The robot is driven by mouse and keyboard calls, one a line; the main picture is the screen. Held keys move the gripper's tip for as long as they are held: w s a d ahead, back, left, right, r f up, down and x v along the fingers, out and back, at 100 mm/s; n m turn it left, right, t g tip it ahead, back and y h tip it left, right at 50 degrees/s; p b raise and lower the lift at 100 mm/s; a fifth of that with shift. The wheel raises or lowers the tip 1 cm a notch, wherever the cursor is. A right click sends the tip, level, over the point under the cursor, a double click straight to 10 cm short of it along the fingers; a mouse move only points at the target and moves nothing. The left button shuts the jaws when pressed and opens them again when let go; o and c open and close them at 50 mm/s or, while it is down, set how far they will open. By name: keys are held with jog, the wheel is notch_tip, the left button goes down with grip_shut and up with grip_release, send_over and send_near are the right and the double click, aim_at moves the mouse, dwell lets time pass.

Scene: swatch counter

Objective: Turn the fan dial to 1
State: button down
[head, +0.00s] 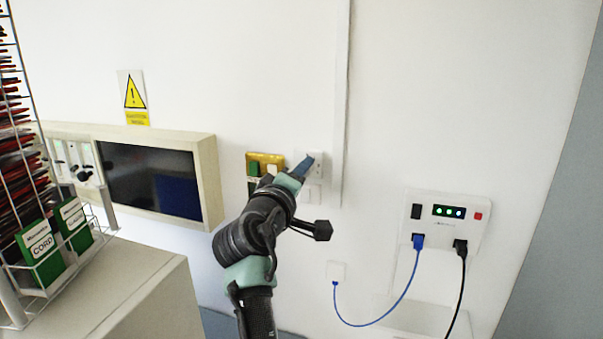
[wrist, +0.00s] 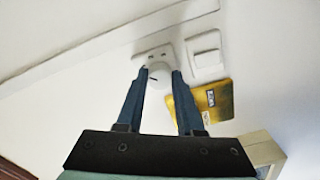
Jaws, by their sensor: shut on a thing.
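The fan dial (wrist: 160,73) is a round white knob with a short dark mark, on a small white wall plate in the wrist view. In the head view its plate (head: 318,157) is on the wall right of the brass plate, and the dial is mostly hidden by my fingers. My gripper (wrist: 163,78) has its two blue fingers on either side of the dial, shut on it. In the head view the gripper (head: 307,164) reaches the plate from the lower left. I cannot read any numbers around the dial.
A white rocker switch (wrist: 206,57) and a brass plate (wrist: 205,103) sit close beside the dial. The brass plate also shows in the head view (head: 265,158). A cream-framed dark panel (head: 207,165) is left; a socket panel (head: 455,207) with cords is right.

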jog(key=c, duration=0.5)
grip_release()
jog(key=shift+c, duration=0.2)
jog(key=shift+s+f, duration=0.1)
jog(key=b+v, duration=0.5)
jog(key=v, duration=0.7)
jog(key=shift+s+a, duration=0.2)
jog(key=shift+s, duration=0.15)
